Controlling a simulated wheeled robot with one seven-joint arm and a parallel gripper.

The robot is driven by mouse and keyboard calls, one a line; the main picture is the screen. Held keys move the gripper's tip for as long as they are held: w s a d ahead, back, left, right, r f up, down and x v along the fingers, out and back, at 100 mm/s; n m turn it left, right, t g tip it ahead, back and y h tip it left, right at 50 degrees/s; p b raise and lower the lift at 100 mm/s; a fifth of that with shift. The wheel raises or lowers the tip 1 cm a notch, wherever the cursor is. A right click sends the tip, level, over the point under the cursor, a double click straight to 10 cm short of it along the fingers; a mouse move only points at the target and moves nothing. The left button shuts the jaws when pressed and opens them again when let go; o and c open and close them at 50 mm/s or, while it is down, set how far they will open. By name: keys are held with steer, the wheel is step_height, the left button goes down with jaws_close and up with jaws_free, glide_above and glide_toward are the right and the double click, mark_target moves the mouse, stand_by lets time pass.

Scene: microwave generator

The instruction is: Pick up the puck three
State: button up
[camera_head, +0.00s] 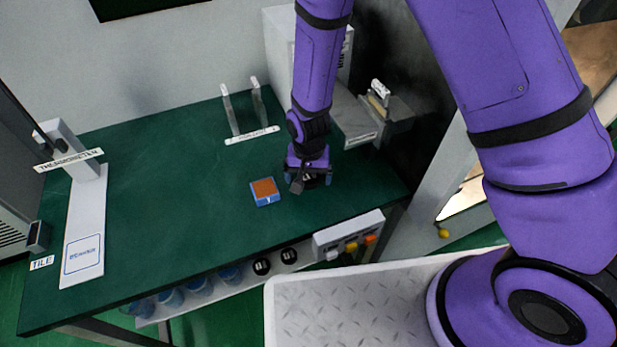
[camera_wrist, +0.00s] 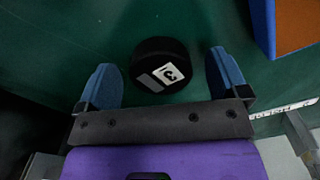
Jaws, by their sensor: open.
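Puck three is a short black cylinder (camera_wrist: 160,54) with a white label reading 3; it sits on the green table in the wrist view. My gripper (camera_head: 308,180) is open, its two blue fingers low over the table. In the wrist view the puck lies between the fingers (camera_wrist: 162,77), with a visible gap on each side and neither finger touching it. In the head view my gripper mostly hides the puck.
A blue block with an orange top (camera_head: 264,187) stands just left of my gripper. A button panel (camera_head: 348,234) is at the table's front edge. A white machine (camera_head: 355,118) stands behind. The green table (camera_head: 170,200) is clear further left. Two black pucks (camera_head: 275,261) sit on a lower shelf.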

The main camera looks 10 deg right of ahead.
steer(key=shift+c, duration=0.2)
steer(key=c, duration=1)
steer(key=shift+r, duration=0.15)
